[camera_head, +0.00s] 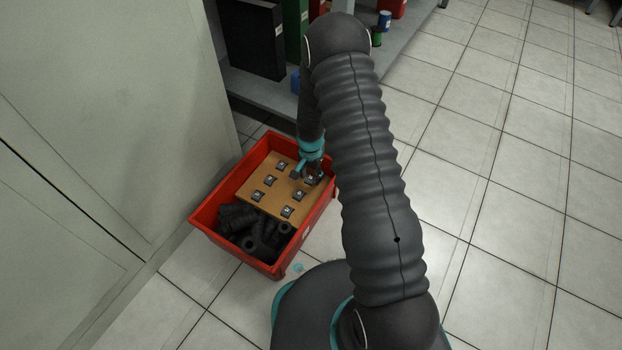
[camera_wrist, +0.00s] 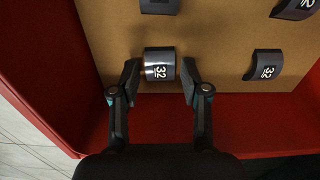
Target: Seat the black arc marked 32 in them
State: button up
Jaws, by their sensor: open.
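A dark arc marked 32 (camera_wrist: 160,56) lies on the brown board (camera_wrist: 222,42) in the wrist view, near the board's lower edge. My gripper (camera_wrist: 160,76) is open, with one finger on each side of this arc. The fingertips are close to its sides; I cannot tell whether they touch. A second arc marked 32 (camera_wrist: 264,65) lies to the right. In the head view my gripper (camera_head: 308,172) is over the board's upper right corner, and it partly hides the arcs there. Nothing that the arc could be seated in is clearly recognisable.
The board lies in a red crate (camera_head: 206,230) on the tiled floor, with several more arcs (camera_head: 271,180) on it. Dark ring-like parts (camera_head: 250,242) fill the crate's near end. A cabinet (camera_head: 110,110) stands left, a grey shelf (camera_head: 268,92) behind. Floor at right is clear.

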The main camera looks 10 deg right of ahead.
aim_at(311, 177)
grip_shut()
jog(key=shift+r+p, duration=1.35)
jog(key=shift+r, duration=1.15)
jog(key=shift+r, duration=0.1)
